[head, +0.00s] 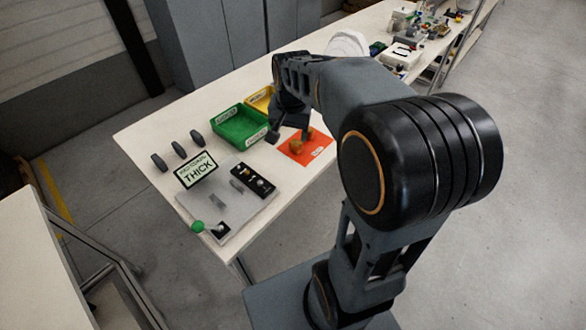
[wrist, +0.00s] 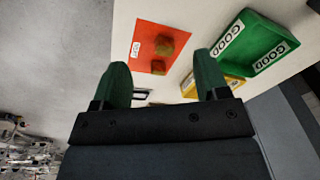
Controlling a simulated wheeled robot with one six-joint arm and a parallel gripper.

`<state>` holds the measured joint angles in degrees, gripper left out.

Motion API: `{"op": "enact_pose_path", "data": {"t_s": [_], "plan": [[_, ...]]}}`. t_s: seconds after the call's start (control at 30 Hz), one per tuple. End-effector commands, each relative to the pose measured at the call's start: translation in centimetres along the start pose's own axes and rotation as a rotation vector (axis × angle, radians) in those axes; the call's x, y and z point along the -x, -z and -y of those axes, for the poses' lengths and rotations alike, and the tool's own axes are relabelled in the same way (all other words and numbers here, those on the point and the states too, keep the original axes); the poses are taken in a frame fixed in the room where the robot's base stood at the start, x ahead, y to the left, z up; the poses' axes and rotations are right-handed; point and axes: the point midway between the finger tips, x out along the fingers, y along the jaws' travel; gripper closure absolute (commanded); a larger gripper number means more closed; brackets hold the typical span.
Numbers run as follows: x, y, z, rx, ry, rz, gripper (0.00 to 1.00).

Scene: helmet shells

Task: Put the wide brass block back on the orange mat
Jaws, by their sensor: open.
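The orange mat (head: 318,154) lies on the white table, right of the green bin; it also shows in the wrist view (wrist: 147,30). Two small brass-brown pieces are on the mat in the wrist view, a larger one (wrist: 165,46) and a smaller one (wrist: 158,67). I cannot tell for certain which is the wide brass block, or whether they touch. In the head view brass (head: 296,144) shows on the mat, partly behind my finger. My gripper (head: 289,135) is open above the mat's near area, with nothing between its green-tipped fingers (wrist: 164,76).
A green bin (head: 238,124) and a yellow bin (head: 259,101) stand left of and behind the mat. A grey plate (head: 238,208) with a black block strip (head: 253,180), a "THICK" sign (head: 196,170) and several dark upright pieces (head: 178,149) stand farther left.

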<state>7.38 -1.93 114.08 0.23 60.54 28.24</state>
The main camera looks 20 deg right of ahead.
Motion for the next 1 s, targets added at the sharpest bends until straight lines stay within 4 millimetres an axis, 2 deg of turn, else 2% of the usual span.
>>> {"op": "enact_pose_path", "data": {"t_s": [0.03, 0.2, 0.3, 0.4, 0.57, 0.83, 1.0], "plan": [[0.6, -2.4, -0.4, 0.093, 0.016, -0.023, 0.32], [0.6, -8.4, -1.8, 0.375, 0.049, -0.085, 0.32], [0.2, -10.9, -2.6, 0.493, 0.059, -0.112, 0.32], [-0.2, -12.4, -3.2, 0.570, 0.065, -0.130, 0.32], [-0.6, -13.4, -3.5, 0.621, 0.067, -0.141, 0.32], [-0.6, -13.4, -3.5, 0.623, 0.067, -0.141, 0.32], [1.4, -13.2, -3.3, 0.624, 0.070, -0.151, 0.32]]}}
